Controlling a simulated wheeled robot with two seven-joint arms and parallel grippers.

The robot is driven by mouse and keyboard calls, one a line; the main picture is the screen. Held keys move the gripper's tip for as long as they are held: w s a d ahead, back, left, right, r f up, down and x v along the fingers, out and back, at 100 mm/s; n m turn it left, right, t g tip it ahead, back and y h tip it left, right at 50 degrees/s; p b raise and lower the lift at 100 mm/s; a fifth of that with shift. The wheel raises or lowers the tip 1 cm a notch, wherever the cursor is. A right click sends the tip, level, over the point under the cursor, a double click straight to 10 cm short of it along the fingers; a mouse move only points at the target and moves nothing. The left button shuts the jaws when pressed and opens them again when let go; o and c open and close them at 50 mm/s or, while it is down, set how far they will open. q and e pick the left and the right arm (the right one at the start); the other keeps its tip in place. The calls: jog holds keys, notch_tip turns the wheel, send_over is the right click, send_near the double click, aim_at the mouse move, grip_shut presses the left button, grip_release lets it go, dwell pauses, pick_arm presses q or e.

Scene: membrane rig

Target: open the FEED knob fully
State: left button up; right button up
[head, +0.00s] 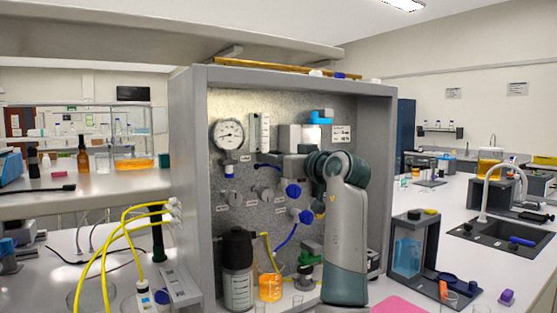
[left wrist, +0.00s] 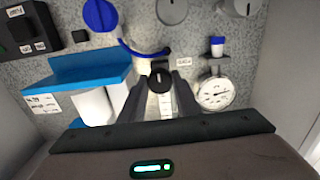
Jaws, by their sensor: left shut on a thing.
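The grey panel (head: 250,180) stands upright in a grey frame. In the left wrist view a small black knob (left wrist: 159,80) sits on the panel at the end of a clear flowmeter tube (left wrist: 166,108). My left gripper (left wrist: 160,88) has its two dark fingers on either side of this knob and is shut on it. In the head view my left gripper (head: 268,157) reaches from the right to the foot of the flowmeter (head: 260,131), and the knob is hidden there. A small label (left wrist: 184,62) beside the knob is too small to read. My right gripper is not in view.
A round pressure gauge (head: 228,134) is left of the flowmeter. Blue knobs (head: 293,190) and grey knobs (head: 235,198) sit below. In the left wrist view a blue bracket with white cylinders (left wrist: 92,104) is close to the fingers. A dark bottle (head: 238,265) stands below.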

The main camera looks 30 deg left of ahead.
pick_arm(q)
jog(key=shift+f, duration=0.15)
jog(key=o, duration=1)
jog(key=shift+o, duration=0.2)
jog(key=b+v, duration=0.3)
jog(key=v, duration=1.4)
jog(key=shift+s, duration=0.15)
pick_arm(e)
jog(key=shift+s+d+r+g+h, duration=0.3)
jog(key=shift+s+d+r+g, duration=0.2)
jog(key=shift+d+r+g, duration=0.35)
pick_arm(q)
jog(key=shift+d, duration=0.15)
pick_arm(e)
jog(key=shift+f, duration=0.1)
